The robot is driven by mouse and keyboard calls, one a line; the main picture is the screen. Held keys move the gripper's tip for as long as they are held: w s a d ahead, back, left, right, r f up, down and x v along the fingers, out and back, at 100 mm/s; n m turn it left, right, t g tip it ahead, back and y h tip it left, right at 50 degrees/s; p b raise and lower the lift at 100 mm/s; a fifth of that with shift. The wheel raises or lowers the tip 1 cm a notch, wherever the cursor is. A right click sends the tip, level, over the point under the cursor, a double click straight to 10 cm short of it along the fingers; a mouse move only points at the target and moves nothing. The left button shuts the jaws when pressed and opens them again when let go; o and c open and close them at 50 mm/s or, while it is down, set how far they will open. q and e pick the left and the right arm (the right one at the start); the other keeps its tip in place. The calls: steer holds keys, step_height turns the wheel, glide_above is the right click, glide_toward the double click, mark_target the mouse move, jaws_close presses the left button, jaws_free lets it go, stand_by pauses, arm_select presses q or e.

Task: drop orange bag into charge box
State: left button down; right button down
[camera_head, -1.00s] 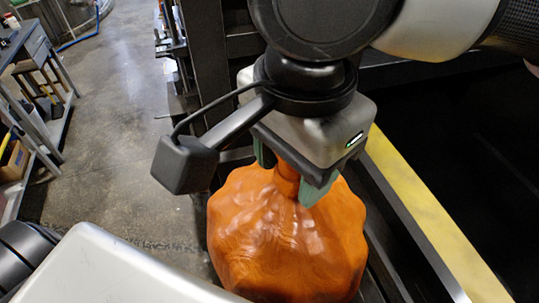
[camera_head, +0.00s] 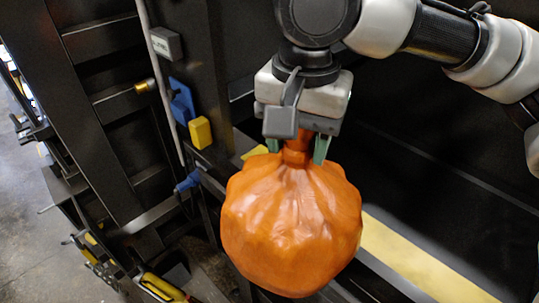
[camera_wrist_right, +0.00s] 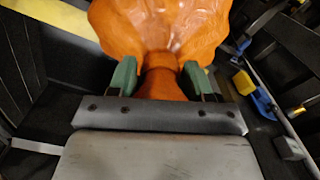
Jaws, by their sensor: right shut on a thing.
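The orange bag (camera_head: 290,225) is round and full, with a gathered neck at its top. My right gripper (camera_head: 298,148) is shut on that neck, and the bag hangs below it. The right wrist view also shows the orange bag (camera_wrist_right: 160,28), its neck between the two green fingers of the right gripper (camera_wrist_right: 160,78). The charge box (camera_head: 445,180) appears to be the large dark cavity at the right, behind a yellow-topped edge. The bag hangs in front of this edge and hides part of it. My left gripper is not in view.
The yellow edge (camera_head: 425,260) runs diagonally at the lower right. A dark steel frame stands at the left, with a blue part (camera_head: 181,100), a yellow block (camera_head: 200,132) and a grey box (camera_head: 166,43) close to the bag. Open concrete floor (camera_head: 35,215) shows at the far left.

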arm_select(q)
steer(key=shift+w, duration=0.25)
arm_select(e)
steer(key=w+d, duration=2.3)
steer(key=d, duration=0.3)
steer(key=shift+d, duration=0.4)
steer(key=shift+r, duration=0.1)
steer(key=shift+c, duration=2)
jaws_free()
steer(key=shift+s, duration=0.15)
step_height(320, 180, up, 11)
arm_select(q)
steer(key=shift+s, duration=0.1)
arm_select(e)
steer(key=shift+a, duration=0.1)
